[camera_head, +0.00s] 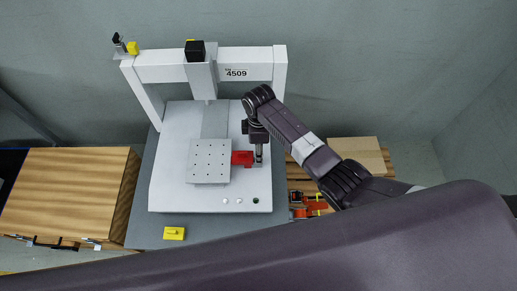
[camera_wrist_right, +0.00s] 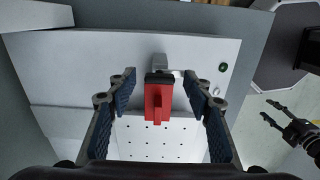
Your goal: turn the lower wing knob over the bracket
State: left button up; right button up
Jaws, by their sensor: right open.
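A red wing knob (camera_head: 242,158) with a black collar sits at the right edge of the perforated plate on the white gantry machine. In the right wrist view the knob (camera_wrist_right: 158,105) lies in front of a small grey bracket (camera_wrist_right: 160,62). My right gripper (camera_head: 259,154) is over the knob's right end. In its wrist view the right gripper (camera_wrist_right: 160,86) is open, its blue-padded fingers on both sides of the knob with gaps. My left gripper (camera_wrist_right: 274,111) shows at the right edge of the wrist view, open and empty, away from the machine. It does not show in the head view.
The gantry frame (camera_head: 158,66) rises behind the perforated plate (camera_head: 208,168). A yellow block (camera_head: 174,233) lies on the grey table in front. A wooden cabinet (camera_head: 70,190) stands at left. A cardboard box (camera_head: 360,152) and orange tools (camera_head: 309,206) are at right.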

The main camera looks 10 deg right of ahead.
jog(key=shift+c, duration=0.6)
jog(key=c, duration=1)
